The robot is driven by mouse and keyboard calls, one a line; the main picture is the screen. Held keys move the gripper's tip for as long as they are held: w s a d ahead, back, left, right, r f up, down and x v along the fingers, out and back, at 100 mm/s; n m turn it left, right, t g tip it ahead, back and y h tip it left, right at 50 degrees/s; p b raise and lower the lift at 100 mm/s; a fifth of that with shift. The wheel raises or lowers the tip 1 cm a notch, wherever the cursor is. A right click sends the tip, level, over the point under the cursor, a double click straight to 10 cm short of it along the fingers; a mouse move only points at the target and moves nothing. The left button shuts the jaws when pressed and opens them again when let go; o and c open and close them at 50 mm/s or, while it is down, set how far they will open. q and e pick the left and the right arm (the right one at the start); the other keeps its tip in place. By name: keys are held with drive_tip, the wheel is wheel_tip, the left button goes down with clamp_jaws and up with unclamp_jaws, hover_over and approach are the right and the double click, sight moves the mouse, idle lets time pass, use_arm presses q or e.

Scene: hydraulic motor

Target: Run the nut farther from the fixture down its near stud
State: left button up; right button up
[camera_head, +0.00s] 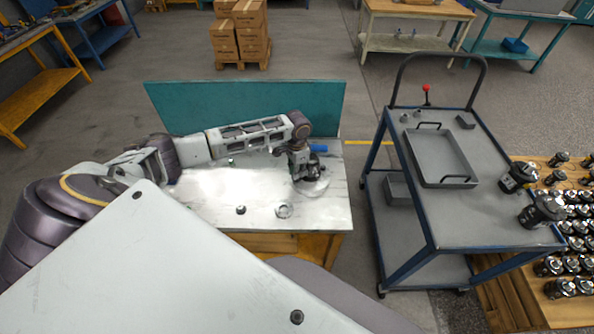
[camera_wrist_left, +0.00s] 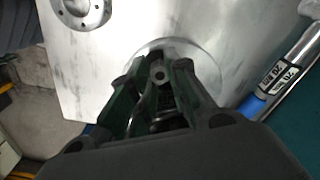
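My left gripper (camera_head: 306,173) points down at the right end of the metal-topped table, over a pale round disc (camera_head: 318,189). In the left wrist view my gripper's fingers (camera_wrist_left: 158,78) stand in front of the disc (camera_wrist_left: 208,62). A small dark part with a round spot shows between them; I cannot tell whether they grip it. A small dark nut-like piece (camera_head: 240,210) sits near the table's front edge and another (camera_head: 231,161) near the back. No stud can be made out clearly. My right gripper is not in view.
A ring-shaped flange (camera_head: 284,211) lies at the table front; it also shows in the left wrist view (camera_wrist_left: 82,10). A blue-handled tool (camera_head: 318,149) lies behind my gripper. A teal panel (camera_head: 200,108) stands behind the table. A cart (camera_head: 490,215) stands right.

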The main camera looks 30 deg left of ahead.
use_arm(q)
clamp_jaws()
drive_tip(key=shift+m, duration=2.5)
drive_tip(key=o, duration=0.5)
unclamp_jaws()
drive_tip(key=shift+o, duration=0.2)
drive_tip(key=shift+w+r, duration=0.1)
drive_tip(key=shift+w, duration=0.05)
